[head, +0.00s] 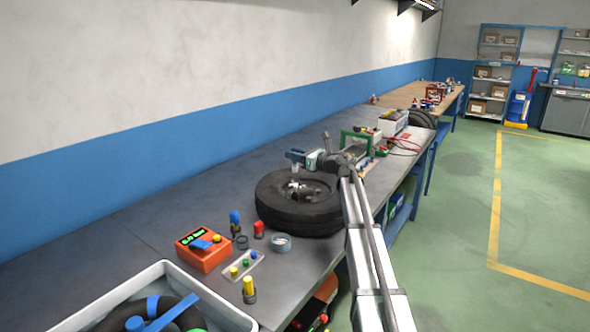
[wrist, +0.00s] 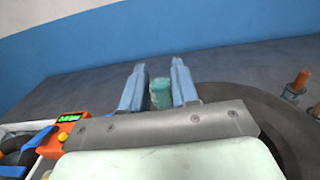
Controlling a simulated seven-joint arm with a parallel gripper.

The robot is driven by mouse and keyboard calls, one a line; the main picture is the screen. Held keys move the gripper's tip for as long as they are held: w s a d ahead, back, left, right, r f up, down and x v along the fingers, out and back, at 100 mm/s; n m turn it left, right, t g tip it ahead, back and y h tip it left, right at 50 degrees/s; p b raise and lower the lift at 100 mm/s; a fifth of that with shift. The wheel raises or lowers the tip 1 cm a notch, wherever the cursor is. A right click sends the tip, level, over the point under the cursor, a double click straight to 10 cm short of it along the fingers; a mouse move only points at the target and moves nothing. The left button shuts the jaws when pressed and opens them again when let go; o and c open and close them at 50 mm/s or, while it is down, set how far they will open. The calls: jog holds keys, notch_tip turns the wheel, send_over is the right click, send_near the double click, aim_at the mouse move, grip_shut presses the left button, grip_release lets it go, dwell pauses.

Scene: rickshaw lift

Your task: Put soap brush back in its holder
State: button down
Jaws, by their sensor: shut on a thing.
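My gripper (head: 293,156) is above the tyre on the bench in the head view, its blue fingers pointing left. In the wrist view the fingers (wrist: 159,72) stand on either side of a small teal-green thing (wrist: 160,93) and are shut on it. It may be part of the soap brush, but most of it is hidden and I cannot tell its full shape. I cannot say for sure which thing is the holder. A grey round cup (head: 280,243) and a small dark ring (head: 242,242) stand on the bench in front of the tyre.
The black tyre (head: 275,208) lies flat under my gripper. Nearby are an orange meter (head: 203,252), a red-topped piece (head: 259,228), a blue-topped piece (head: 235,219), a yellow-topped piece (head: 249,286) and a white bin (head: 95,315). Bare bench (head: 140,225) lies along the wall.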

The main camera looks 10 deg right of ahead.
jog(key=s+a+f+n+g+y, duration=0.1)
jog(key=s+a+f, duration=0.2)
jog(key=a, duration=0.6)
jog(key=s+a+f+n+g+y, duration=0.1)
jog(key=s+a+f+g, duration=0.1)
jog(key=a, duration=0.6)
jog(key=s+a+f, duration=0.4)
jog(key=s+a, duration=0.4)
jog(key=s, duration=0.1)
jog(key=shift+s+d+f+m+t+h, duration=0.15)
jog(key=shift+d+f+m+t+h, duration=0.45)
jog(key=shift+f, duration=1.15)
jog(key=shift+s+d+f+m+t+h, duration=0.1)
jog(key=shift+d+f+m+t+h, duration=0.45)
jog(key=shift+f, duration=1.25)
jog(key=shift+s+d+f+m+t+h, duration=0.25)
jog(key=shift+d+f+t, duration=0.55)
jog(key=shift+f, duration=0.95)
jog(key=shift+w+f, duration=0.1)
jog(key=shift+f, duration=0.05)
jog(key=c, duration=0.8)
grip_release()
jog(key=shift+c, duration=0.2)
